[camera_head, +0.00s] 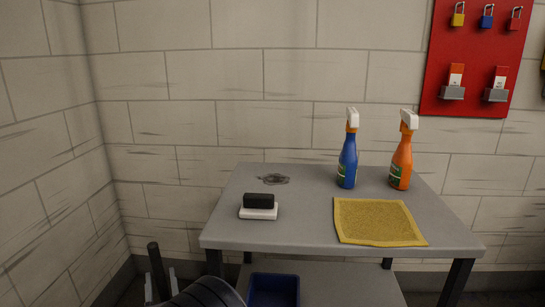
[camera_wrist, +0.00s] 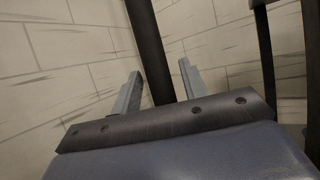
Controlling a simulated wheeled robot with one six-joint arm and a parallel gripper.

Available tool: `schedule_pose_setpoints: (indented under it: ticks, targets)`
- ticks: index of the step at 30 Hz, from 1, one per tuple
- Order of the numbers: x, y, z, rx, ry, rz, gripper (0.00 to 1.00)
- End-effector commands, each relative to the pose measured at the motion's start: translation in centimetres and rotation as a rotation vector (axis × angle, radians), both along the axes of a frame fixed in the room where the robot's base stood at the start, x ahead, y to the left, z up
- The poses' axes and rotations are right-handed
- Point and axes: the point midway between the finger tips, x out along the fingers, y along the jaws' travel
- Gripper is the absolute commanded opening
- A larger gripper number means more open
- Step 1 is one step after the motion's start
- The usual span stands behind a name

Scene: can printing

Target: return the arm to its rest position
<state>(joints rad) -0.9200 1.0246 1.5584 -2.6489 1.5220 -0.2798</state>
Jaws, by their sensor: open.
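My gripper shows in the wrist view (camera_wrist: 159,68) with its two grey fingers spread apart. In the head view it (camera_head: 160,282) is low at the left, beside the table's left front corner and below its top. A dark upright post (camera_wrist: 150,50) shows between the fingers; it also shows in the head view (camera_head: 156,262). I cannot tell whether it touches them or what it belongs to. No held object shows between the fingers. The dark rounded part of my arm is at the bottom edge of the head view.
The grey table (camera_head: 300,232) bears a blue spray bottle (camera_head: 347,165), an orange spray bottle (camera_head: 401,160), a yellow cloth (camera_head: 377,221), a black-and-white eraser-like block (camera_head: 259,206) and a dark smudge (camera_head: 274,179). A blue bin (camera_head: 274,290) is below. A red lock board (camera_head: 480,60) hangs on the wall.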

Motion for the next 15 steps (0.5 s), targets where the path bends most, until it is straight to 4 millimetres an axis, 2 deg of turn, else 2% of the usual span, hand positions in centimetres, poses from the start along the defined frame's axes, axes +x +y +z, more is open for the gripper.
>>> schedule_pose_setpoints:
  ticks: [4, 15]
  targets:
    - [-0.01, 0.0, 0.8, -0.001, 0.001, 0.0, 0.41]
    - [-0.01, -0.01, 0.71, -0.001, 0.001, 0.0, 0.41]
